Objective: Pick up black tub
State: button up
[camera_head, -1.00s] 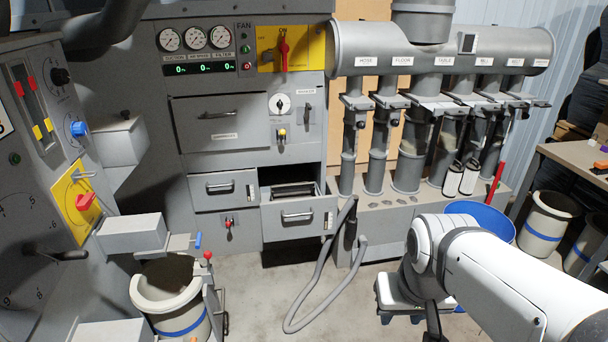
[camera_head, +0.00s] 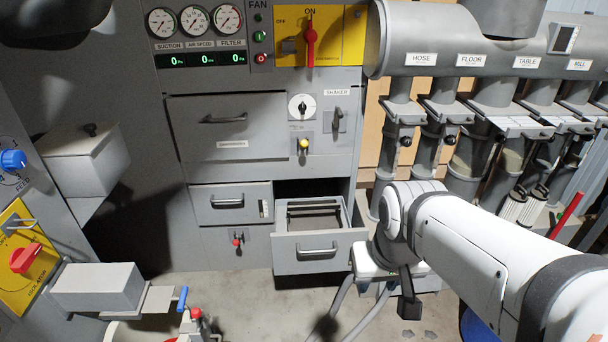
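I cannot make out a black tub in the current head view. My white arm reaches in from the lower right. The dark end of my gripper (camera_head: 408,304) points down in front of the grey cabinet, to the right of an open drawer (camera_head: 318,254). The fingers are small and dark, so I cannot tell whether they are open or shut. I see nothing clearly held. The open drawer has a frame-like insert inside, and its floor is partly hidden.
A grey cabinet with gauges, a red switch (camera_head: 310,40) and drawers fills the middle. Labelled duct pipes (camera_head: 470,55) stand at the right. A machine with a red knob (camera_head: 25,258) and a grey box (camera_head: 97,287) juts in at the left. Bare floor (camera_head: 250,300) lies below the drawers.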

aim_at(318, 214)
jog(key=u, duration=0.05)
jog(key=i, duration=1.65)
jog(key=u, duration=0.55)
